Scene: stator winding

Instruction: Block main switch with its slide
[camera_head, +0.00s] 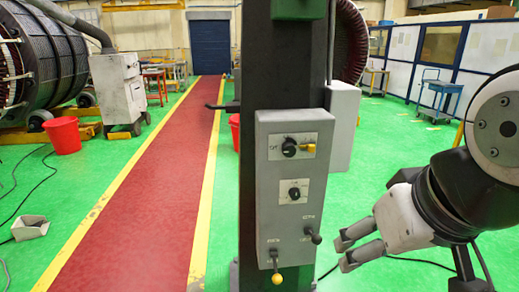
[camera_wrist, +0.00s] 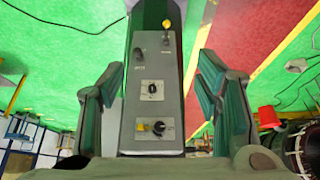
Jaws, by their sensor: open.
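The main switch (camera_head: 289,148) is a black rotary knob on a white plate, near the top of a grey control box (camera_head: 265,215). Its yellow slide (camera_head: 308,148) sits just right of the knob. The wrist view shows the box upside down, with the knob (camera_wrist: 159,129) low and the yellow slide (camera_wrist: 141,127) to its left. My gripper (camera_head: 343,254) is to the right of the box's lower part in the head view, fingers pointing left. In the wrist view its open fingers (camera_wrist: 161,65) appear either side of the box, with nothing held.
A second knob (camera_head: 294,192), a black lever (camera_head: 313,237) and a yellow-tipped lever (camera_head: 277,278) are below the main switch. A dark column (camera_head: 283,60) carries the box. A red bucket (camera_head: 63,135) and grey machine (camera_head: 118,87) stand at the left.

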